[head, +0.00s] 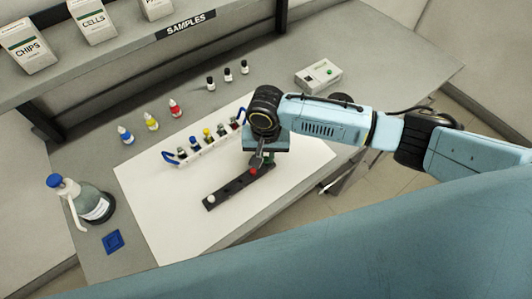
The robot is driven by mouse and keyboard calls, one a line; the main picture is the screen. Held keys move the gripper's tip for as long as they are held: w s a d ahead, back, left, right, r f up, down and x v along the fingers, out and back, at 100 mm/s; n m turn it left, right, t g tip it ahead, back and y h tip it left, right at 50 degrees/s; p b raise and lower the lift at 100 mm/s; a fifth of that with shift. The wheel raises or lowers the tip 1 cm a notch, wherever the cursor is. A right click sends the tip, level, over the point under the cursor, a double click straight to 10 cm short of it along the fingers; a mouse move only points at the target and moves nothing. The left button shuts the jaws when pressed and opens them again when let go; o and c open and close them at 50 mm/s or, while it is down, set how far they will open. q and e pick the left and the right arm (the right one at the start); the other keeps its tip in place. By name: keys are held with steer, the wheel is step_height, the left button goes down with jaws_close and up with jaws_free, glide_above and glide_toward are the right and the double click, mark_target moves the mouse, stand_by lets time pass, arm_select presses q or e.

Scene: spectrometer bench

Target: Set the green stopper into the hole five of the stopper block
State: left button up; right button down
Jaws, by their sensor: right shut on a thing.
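The stopper block (232,188) is a dark bar lying diagonally on the white mat (185,222). A white stopper (211,199) sits at its left end and a red stopper (253,171) sits toward its right end; dark holes show between them. My right gripper (262,160) points down over the right end of the block, its fingers shut. A bit of green, the green stopper (270,155), shows at the fingers, mostly hidden by the gripper. I cannot tell whether it touches the block. The hole numbers are too small to read. My left gripper is out of view.
A white rack (205,150) with blue handles and several capped vials stands just behind the block. Dropper bottles, small dark vials and a white device (318,77) stand farther back. A wash bottle (93,205) and blue square (113,242) are at left. The mat's front is clear.

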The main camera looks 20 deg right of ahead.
steer(key=shift+f, duration=0.3)
steer(key=shift+f, duration=0.7)
steer(key=c, duration=1.4)
jaws_free()
steer(key=shift+o, duration=0.2)
steer(key=shift+r, duration=0.1)
step_height(320, 180, up, 13)
